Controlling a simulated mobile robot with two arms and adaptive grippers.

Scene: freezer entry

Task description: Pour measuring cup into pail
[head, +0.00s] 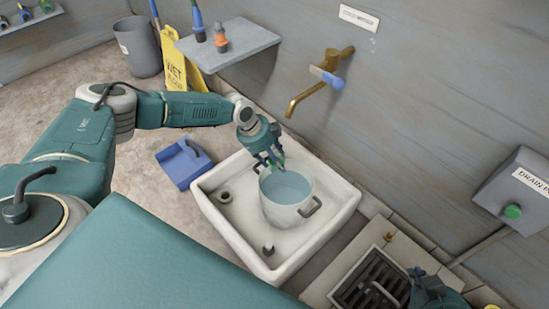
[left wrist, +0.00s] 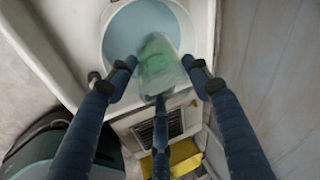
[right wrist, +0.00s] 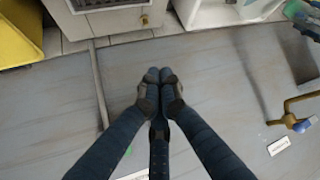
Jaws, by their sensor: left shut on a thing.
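The pail (head: 289,215) is pale, has dark side handles and stands in a white sink (head: 228,232). Blue liquid shows inside it. My left gripper (head: 272,158) is over the pail's far rim in the head view. In the left wrist view its fingers (left wrist: 158,75) are shut around a translucent greenish measuring cup (left wrist: 157,62), which overlaps the pail's opening (left wrist: 108,48). In the head view the cup is mostly hidden by the fingers. I cannot tell whether liquid is in it. My right gripper (right wrist: 160,80) is shut and empty, near the wall, away from the pail.
A brass tap (head: 310,97) with a blue handle juts from the wall behind the sink. A shelf (head: 240,45) holds bottles. A blue dustpan-like object (head: 183,165) lies left of the sink. A floor grate (head: 368,280) and a grey drain box (head: 515,190) are at right.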

